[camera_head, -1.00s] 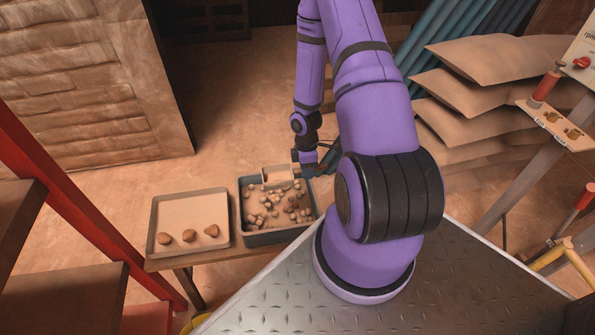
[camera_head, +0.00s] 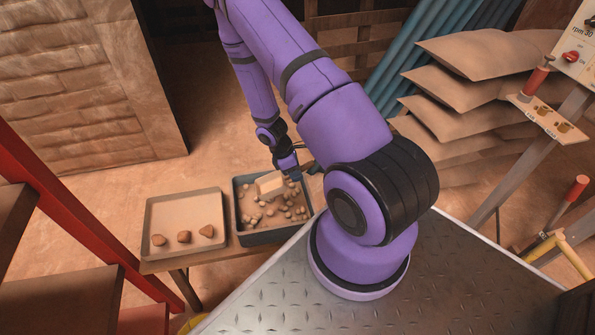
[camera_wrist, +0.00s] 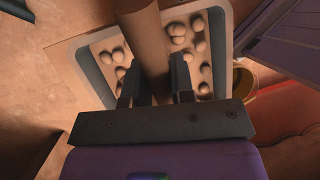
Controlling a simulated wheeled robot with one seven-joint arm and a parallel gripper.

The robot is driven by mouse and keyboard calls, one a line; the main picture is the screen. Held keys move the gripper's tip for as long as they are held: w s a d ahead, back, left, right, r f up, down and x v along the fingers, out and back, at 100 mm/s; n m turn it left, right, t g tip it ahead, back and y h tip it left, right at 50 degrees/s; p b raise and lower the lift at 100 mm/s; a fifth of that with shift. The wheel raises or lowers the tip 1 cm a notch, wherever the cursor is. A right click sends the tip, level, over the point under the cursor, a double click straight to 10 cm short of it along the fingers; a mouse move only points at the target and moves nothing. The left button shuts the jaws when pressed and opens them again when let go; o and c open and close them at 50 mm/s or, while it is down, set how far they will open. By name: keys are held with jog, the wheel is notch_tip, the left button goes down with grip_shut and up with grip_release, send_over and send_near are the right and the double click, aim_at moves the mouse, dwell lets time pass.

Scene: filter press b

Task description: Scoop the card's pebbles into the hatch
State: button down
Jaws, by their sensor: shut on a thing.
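My gripper (camera_head: 293,173) is low over the right side of a dark-rimmed bin (camera_head: 262,238) of pebbles. In the wrist view its fingers (camera_wrist: 157,75) are shut on a brown bar-like handle (camera_wrist: 145,40), which reaches over the bin. A pale, scoop-like piece (camera_head: 269,183) sits tilted at the bin's back; whether it holds pebbles is hidden. Several round pebbles (camera_head: 272,211) lie in the bin, some pale and some darker. They also show in the wrist view (camera_wrist: 178,30). I cannot make out a card or a hatch.
A shallow tray (camera_head: 152,203) with three brown lumps (camera_head: 184,237) stands left of the bin on the same bench. A red post (camera_head: 85,233) and brown shelves are at the left. Stacked sacks (camera_head: 455,105) and a control panel (camera_head: 575,50) are at the right.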

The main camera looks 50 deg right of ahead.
jog(key=shift+w+a+f+g+h, duration=0.15)
jog(key=shift+a+f+g+h, duration=0.2)
jog(key=shift+g+h, duration=0.2)
jog(key=shift+d+f, duration=0.1)
jog(key=shift+f, duration=2.55)
jog(key=shift+r, duration=0.1)
jog(key=shift+r, duration=4.95)
jog(key=shift+f, duration=0.1)
